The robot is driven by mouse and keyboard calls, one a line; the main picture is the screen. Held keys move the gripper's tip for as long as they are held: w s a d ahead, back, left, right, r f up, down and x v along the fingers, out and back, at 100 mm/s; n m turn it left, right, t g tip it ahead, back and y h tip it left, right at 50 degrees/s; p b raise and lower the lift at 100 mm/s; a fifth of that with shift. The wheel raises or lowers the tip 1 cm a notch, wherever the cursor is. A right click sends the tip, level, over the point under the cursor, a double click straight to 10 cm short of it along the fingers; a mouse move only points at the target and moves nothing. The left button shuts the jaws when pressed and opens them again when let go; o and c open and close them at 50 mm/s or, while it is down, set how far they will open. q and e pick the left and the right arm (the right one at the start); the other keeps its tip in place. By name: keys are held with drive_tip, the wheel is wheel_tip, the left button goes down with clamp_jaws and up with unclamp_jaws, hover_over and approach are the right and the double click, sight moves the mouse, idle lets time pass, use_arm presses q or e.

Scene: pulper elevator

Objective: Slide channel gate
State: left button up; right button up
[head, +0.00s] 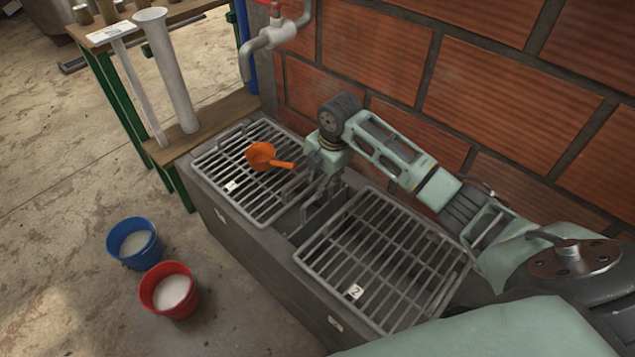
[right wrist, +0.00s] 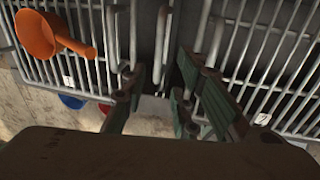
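My right gripper (head: 318,205) points down over the dark gap between two metal grates. Its fingers are spread apart with nothing between them, as the right wrist view (right wrist: 158,100) also shows. Grey bent bars, like handles, stand in the gap beside the fingers; one (right wrist: 160,45) shows in the right wrist view just beyond the fingertips. I cannot tell which of them belongs to the channel gate, or whether a finger touches one. The gate's plate is not clearly seen and is partly hidden by the gripper. My left gripper is not in view.
An orange scoop (head: 262,156) lies on the left grate (head: 235,190), tagged 1. The right grate (head: 385,265) is tagged 2. A brick wall (head: 480,90) stands close behind. A blue bucket (head: 134,244) and a red bucket (head: 169,290) stand on the floor.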

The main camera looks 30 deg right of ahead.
drive_tip(key=shift+w+f+b, duration=0.3)
drive_tip(key=shift+f, duration=0.85)
drive_tip(key=shift+w+f+b, duration=0.3)
drive_tip(key=shift+f, duration=0.9)
drive_tip(key=shift+w+f+b, duration=0.3)
drive_tip(key=shift+f, duration=0.85)
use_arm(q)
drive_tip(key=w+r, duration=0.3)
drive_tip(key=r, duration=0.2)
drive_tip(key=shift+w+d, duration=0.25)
use_arm(e)
clamp_jaws()
drive_tip(key=shift+w+r, duration=0.1)
